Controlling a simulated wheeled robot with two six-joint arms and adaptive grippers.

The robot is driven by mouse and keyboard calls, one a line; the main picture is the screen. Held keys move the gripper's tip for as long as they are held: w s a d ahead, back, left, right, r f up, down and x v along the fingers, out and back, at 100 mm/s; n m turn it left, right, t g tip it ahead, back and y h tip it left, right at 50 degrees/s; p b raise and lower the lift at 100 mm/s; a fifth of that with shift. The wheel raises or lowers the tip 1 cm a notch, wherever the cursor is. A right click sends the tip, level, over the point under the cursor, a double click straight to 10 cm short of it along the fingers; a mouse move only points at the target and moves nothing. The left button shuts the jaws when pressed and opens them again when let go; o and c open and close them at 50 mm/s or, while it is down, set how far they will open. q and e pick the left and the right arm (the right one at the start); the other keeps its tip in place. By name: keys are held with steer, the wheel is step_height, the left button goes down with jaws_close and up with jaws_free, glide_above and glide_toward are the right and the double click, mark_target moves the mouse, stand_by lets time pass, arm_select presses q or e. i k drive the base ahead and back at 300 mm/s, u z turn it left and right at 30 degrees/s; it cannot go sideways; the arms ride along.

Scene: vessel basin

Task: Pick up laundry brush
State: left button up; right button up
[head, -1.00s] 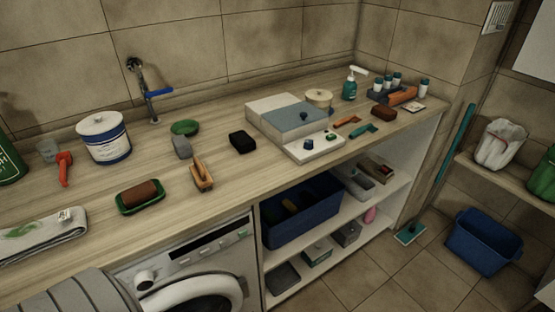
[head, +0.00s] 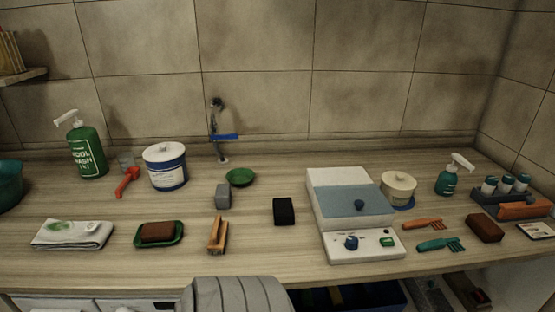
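A wooden brush (head: 218,235) with an orange-tan handle lies near the front edge of the counter, left of centre in the head view. It looks like the laundry brush; its bristle side is hard to make out. An orange brush (head: 422,224) and a teal brush (head: 440,244), both small with bristles at one end, lie farther right. Neither of my grippers shows in this view.
A green dish with a brown block (head: 158,233) is left of the wooden brush. A grey block (head: 223,195) stands behind it and a black block (head: 284,211) to its right. A white-and-grey unit (head: 350,205) is farther right.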

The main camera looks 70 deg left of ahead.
mark_target(217, 240)
steer(key=u, duration=0.05)
steer(key=i, duration=1)
steer(key=u, duration=2.45)
